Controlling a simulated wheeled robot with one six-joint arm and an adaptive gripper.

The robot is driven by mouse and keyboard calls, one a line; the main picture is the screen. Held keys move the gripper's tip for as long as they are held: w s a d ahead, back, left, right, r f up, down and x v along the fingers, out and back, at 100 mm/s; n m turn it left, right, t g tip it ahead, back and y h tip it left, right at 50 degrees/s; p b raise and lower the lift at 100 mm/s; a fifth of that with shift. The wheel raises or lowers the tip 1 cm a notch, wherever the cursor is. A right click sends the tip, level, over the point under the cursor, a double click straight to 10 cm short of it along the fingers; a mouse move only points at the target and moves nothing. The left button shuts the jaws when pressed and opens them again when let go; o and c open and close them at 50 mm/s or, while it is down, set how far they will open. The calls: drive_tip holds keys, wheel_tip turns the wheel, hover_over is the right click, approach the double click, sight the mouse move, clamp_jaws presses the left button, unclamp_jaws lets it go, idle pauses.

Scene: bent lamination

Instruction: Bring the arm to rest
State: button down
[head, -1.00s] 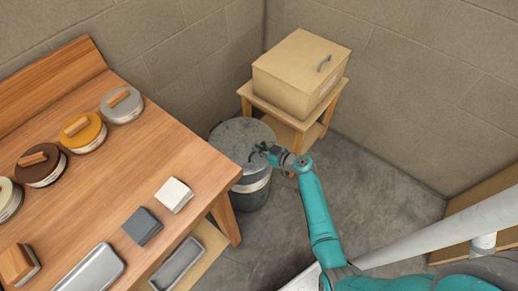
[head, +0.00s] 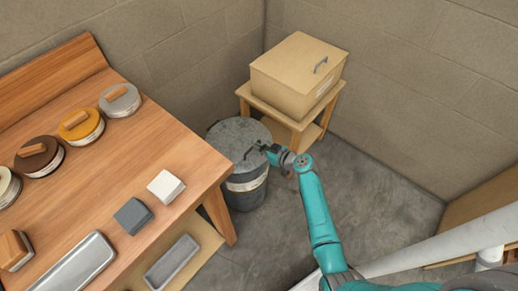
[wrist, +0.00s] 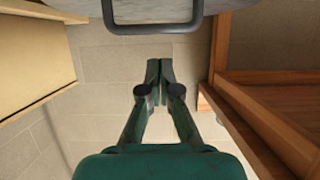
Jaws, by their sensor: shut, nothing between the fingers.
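My gripper (head: 266,149) is at the end of my teal arm, over or just in front of the right part of the grey bin's lid (head: 238,137) in the head view. In the wrist view my gripper (wrist: 160,66) is shut, its two fingertips together with nothing between them. A dark handle (wrist: 152,26) of the lid shows just beyond the fingertips there, apart from them in the picture. The bin (head: 246,188) stands on the floor with its lid on.
A wooden workbench (head: 105,165) with several round tins, blocks and a metal tray (head: 75,262) is at the left. A beige box (head: 300,72) sits on a small wooden stand (head: 316,123) behind the bin. A pale pipe (head: 440,237) crosses the lower right. Floor (head: 385,190) right of my arm is clear.

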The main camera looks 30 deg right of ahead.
drive_tip(key=s+d+f, duration=0.2)
drive_tip(key=s+f, duration=0.1)
drive_tip(key=s, duration=0.3)
drive_tip(key=shift+s+f, duration=0.15)
drive_tip(key=shift+f, duration=0.25)
drive_tip(key=s+a+f+m+g+h, duration=0.1)
drive_tip(key=s+a+f, duration=0.1)
drive_tip(key=s+a, duration=0.35)
drive_tip(key=s+a+f+m+g+h, duration=0.1)
drive_tip(key=s+a+f+h, duration=0.15)
drive_tip(key=s, duration=0.55)
drive_tip(key=s+a+r+m, duration=0.1)
drive_tip(key=s+a+r, duration=0.1)
drive_tip(key=s, duration=0.3)
drive_tip(key=s+a+r+m, duration=0.1)
drive_tip(key=s+a+r, duration=0.1)
drive_tip(key=s, duration=0.4)
drive_tip(key=s+a+r+t, duration=0.1)
drive_tip(key=s+r+t, duration=0.1)
drive_tip(key=s+r, duration=0.6)
drive_tip(key=s+a+r+t, duration=0.1)
drive_tip(key=s+r, duration=0.7)
drive_tip(key=r, duration=1)
drive_tip(key=shift+a+r+t+h, duration=0.35)
drive_tip(key=shift+a+t, duration=0.05)
drive_tip(key=shift+a, duration=0.15)
